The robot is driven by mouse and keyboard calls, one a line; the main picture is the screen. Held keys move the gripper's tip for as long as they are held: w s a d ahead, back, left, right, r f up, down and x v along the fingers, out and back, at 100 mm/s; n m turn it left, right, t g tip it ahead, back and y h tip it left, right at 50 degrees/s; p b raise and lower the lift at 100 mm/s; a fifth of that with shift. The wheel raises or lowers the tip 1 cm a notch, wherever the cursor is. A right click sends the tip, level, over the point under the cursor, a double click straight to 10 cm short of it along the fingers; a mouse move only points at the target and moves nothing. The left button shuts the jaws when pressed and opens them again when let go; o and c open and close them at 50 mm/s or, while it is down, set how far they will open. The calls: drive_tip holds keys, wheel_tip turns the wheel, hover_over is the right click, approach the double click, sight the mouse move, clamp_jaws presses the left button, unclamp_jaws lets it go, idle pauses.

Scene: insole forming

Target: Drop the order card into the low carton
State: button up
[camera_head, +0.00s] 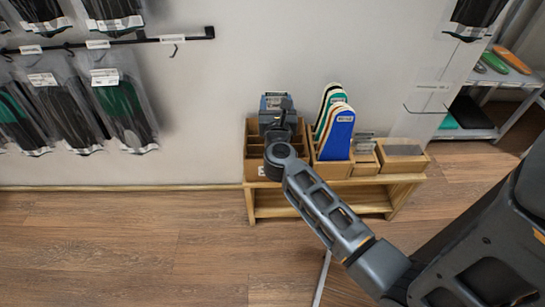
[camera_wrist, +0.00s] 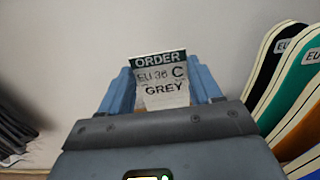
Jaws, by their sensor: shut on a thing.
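The order card (camera_wrist: 165,88) is a white card with a dark green top band, printed "ORDER EU 36 C GREY". My gripper (camera_wrist: 162,78) is shut on it, with a blue finger at each side. In the head view my gripper (camera_head: 275,102) is above or behind the divided brown box at the bench's left end; the card cannot be made out there. Several brown boxes stand on the bench. The low, flat box (camera_head: 403,159) at the right end looks most like the low carton, but I cannot be sure.
A wooden bench (camera_head: 320,202) stands against the wall. Coloured insoles (camera_head: 338,135) stand upright in a box right of my gripper and at the wrist view's right edge. Packaged insoles hang at the left (camera_head: 120,105). A shelf unit (camera_head: 500,85) is at the right.

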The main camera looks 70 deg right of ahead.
wheel_tip(320, 180, down, 4)
drive_tip(key=b, duration=0.3)
drive_tip(key=shift+f, duration=0.15)
drive_tip(key=o, duration=1.1)
drive_tip(key=shift+c, duration=0.2)
drive_tip(key=v, duration=0.8)
drive_tip(key=shift+p, duration=0.3)
